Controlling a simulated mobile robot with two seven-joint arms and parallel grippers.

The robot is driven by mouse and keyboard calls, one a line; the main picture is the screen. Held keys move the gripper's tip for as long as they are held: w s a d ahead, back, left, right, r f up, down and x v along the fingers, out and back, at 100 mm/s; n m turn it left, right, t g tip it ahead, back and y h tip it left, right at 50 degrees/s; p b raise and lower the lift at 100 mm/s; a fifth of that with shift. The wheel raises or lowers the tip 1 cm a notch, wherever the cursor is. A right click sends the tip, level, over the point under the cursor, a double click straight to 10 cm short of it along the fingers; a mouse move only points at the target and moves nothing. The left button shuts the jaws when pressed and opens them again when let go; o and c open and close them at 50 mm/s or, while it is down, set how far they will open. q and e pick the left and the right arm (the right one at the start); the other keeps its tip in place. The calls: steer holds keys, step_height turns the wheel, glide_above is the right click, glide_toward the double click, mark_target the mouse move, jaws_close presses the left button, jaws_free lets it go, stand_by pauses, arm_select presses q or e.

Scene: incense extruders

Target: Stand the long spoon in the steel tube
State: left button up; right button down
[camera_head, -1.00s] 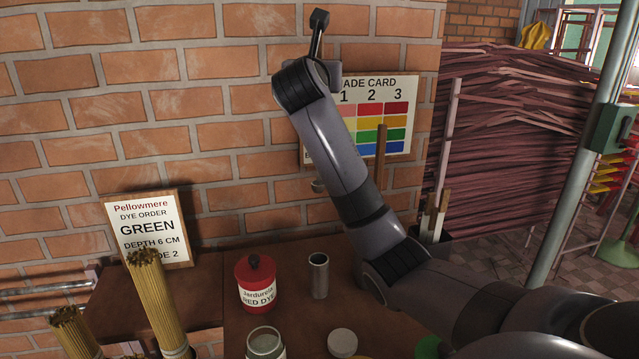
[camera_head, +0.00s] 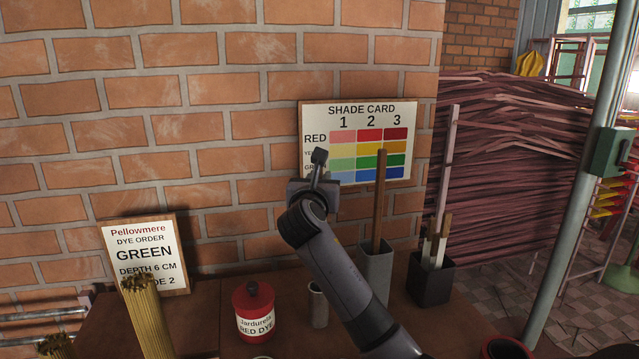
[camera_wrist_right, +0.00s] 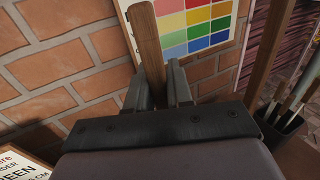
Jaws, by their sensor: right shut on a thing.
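My right gripper (camera_head: 313,190) is raised in front of the wall, above and behind the steel tube (camera_head: 317,306) in the head view. My left gripper is not in view.
A red dye jar (camera_head: 255,312) stands left of the tube. A grey square holder (camera_head: 375,272) with a tall wooden stick (camera_head: 381,200) and a black holder (camera_head: 430,284) stand to the right. Incense bundles (camera_head: 147,318) stand at front left. A shade card (camera_head: 345,113) hangs behind.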

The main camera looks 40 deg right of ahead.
steer(key=shift+f, duration=0.6)
steer(key=c, duration=1)
jaws_free()
steer(key=shift+s+a+r, duration=0.1)
steer(key=shift+a+r, duration=0.1)
steer(key=shift+r, duration=0.4)
steer(key=v, duration=1.1)
steer(key=shift+s+a, duration=0.2)
steer(key=shift+a, duration=0.1)
